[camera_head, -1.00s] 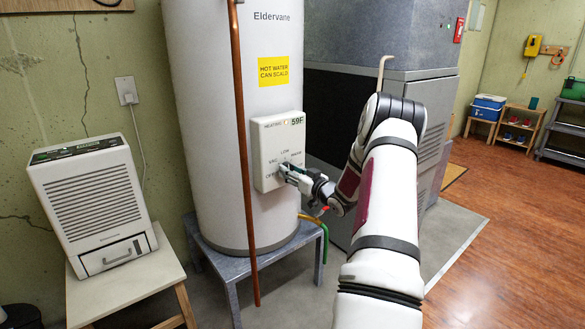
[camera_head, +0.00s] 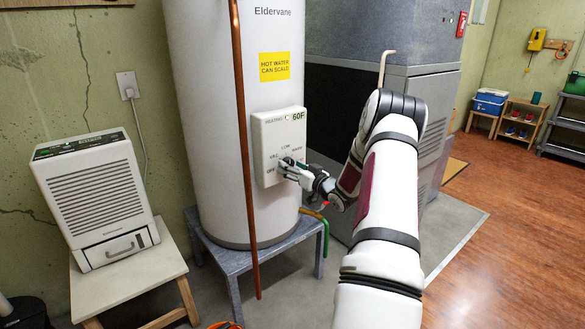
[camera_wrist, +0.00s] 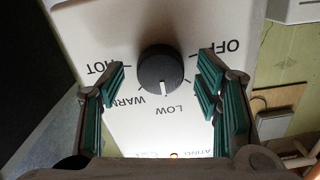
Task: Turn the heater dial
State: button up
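The water heater (camera_head: 212,130) is a tall white tank with a white control panel (camera_head: 262,135) that reads 60F. The black round dial (camera_wrist: 160,68) on that panel shows in the wrist view, which sees the panel upside down. OFF and HOT lie to either side. My gripper (camera_wrist: 162,78) is open, its teal-padded fingers on both sides of the dial, with a gap visible on each side. In the head view my gripper (camera_head: 291,168) is at the panel's lower part and covers most of the dial.
A copper pipe (camera_head: 243,150) runs down in front of the tank, left of the panel. The tank stands on a grey metal stand (camera_head: 235,262). A dehumidifier (camera_head: 97,198) sits on a small table at left. A grey cabinet (camera_head: 430,110) is behind my arm. Wooden floor is clear at right.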

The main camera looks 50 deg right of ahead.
jog(key=v, duration=1.2)
jog(key=shift+s+f, duration=0.1)
dwell(0.4)
